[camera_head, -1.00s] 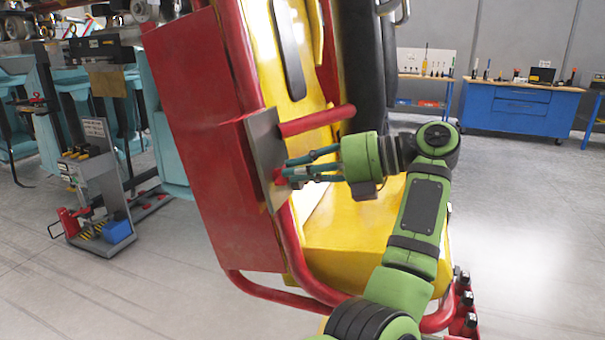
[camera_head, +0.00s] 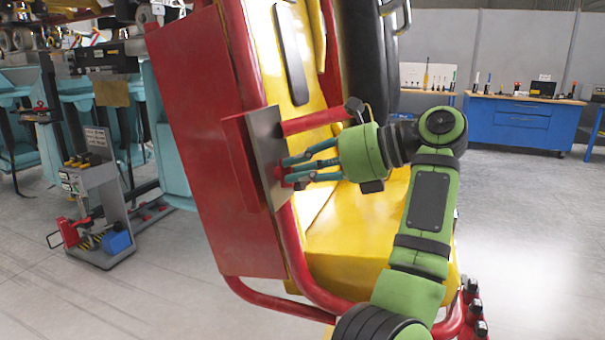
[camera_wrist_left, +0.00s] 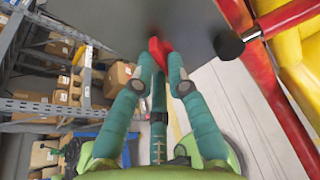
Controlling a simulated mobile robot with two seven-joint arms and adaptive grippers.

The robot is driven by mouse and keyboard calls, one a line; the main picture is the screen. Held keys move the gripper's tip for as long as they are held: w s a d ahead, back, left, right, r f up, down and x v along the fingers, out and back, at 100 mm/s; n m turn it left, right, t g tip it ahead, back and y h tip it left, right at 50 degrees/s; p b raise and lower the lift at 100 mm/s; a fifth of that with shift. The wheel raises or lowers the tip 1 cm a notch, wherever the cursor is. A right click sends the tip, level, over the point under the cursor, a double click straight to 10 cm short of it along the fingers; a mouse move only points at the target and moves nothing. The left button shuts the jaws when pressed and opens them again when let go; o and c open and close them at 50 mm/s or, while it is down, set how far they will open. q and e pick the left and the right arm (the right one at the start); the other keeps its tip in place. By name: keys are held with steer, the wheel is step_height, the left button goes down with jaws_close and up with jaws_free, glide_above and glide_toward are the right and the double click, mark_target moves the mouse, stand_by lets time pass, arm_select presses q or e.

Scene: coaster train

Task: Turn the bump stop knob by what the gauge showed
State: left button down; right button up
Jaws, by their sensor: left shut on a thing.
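The red knob (camera_head: 281,173) sits on a grey plate (camera_head: 267,140) at the edge of the red and yellow coaster seat. My left gripper (camera_head: 287,174) reaches it from the right, with its teal fingers shut on the knob. In the left wrist view the red knob (camera_wrist_left: 159,50) shows between the fingertips (camera_wrist_left: 162,75), against the dark face of the plate (camera_wrist_left: 110,20). The fingers cover part of the knob, and I see no marking on it. The gauge cannot be made out. My right gripper is not in view.
A red bar (camera_head: 315,121) juts out just above the gripper. A black round end (camera_wrist_left: 228,45) is close to the fingers. A grey tool cart (camera_head: 98,200) stands left, and a blue workbench (camera_head: 520,122) at the back right. Floor at right is clear.

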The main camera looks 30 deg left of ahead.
arm_select(q)
steer(key=n, duration=0.1)
steer(key=n+b, duration=0.1)
steer(key=shift+s+f+n+t, duration=0.1)
steer(key=shift+f+n+t, duration=0.05)
steer(key=shift+n+t, duration=0.15)
steer(key=shift+n, duration=0.8)
steer(key=shift+n+t+b, duration=0.4)
steer(key=shift+n+b, duration=0.25)
steer(key=shift+n, duration=1.05)
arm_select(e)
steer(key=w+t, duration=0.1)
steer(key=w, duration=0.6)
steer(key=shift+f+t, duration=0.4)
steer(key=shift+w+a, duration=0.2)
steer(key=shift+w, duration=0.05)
arm_select(q)
steer(key=c, duration=1.2)
jaws_free()
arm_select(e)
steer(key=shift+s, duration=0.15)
